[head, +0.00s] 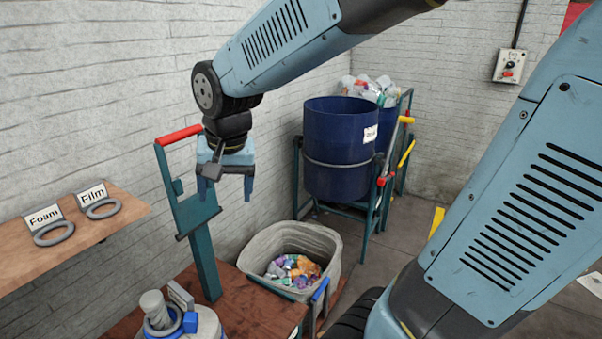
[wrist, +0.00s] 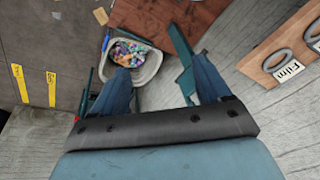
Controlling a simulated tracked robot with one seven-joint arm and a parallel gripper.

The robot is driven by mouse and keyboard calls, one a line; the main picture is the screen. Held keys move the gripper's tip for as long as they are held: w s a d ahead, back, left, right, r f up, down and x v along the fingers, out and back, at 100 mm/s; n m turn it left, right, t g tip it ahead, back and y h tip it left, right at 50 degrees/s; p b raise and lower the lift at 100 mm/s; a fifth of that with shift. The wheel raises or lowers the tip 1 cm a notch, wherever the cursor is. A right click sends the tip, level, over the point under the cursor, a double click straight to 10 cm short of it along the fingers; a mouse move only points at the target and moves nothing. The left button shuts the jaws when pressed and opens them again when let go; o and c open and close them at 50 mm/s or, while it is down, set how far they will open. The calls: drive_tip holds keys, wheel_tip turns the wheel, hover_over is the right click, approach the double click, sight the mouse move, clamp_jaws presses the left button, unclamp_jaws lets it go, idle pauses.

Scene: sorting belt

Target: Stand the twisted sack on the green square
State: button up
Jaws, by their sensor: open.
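My gripper (head: 224,184) hangs open and empty, pointing down, in front of the white brick wall. In the wrist view its two fingers (wrist: 163,72) are spread with nothing between them. A pale grey object with a narrow upright neck and blue parts (head: 205,325) is cut off by the bottom edge of the head view, well below my gripper. It may be the twisted sack, but I cannot tell for certain. A small tag stands beside it. I see no green square in either view.
A grey tub (head: 328,245) of colourful scraps stands below my gripper and to its right; it also shows in the wrist view (wrist: 150,72). A teal post with a red handle (head: 205,250) rises nearby. A shelf (head: 85,238) with rings is at left, a blue barrel (head: 338,150) behind.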

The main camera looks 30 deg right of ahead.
drive_tip(key=s+d+r+n+t, duration=0.2)
drive_tip(key=s+d+r, duration=0.3)
drive_tip(key=s+d, duration=0.4)
drive_tip(key=shift+s+d+n+t+h, duration=0.35)
drive_tip(key=shift+d+n, duration=0.35)
drive_tip(key=shift+d, duration=0.55)
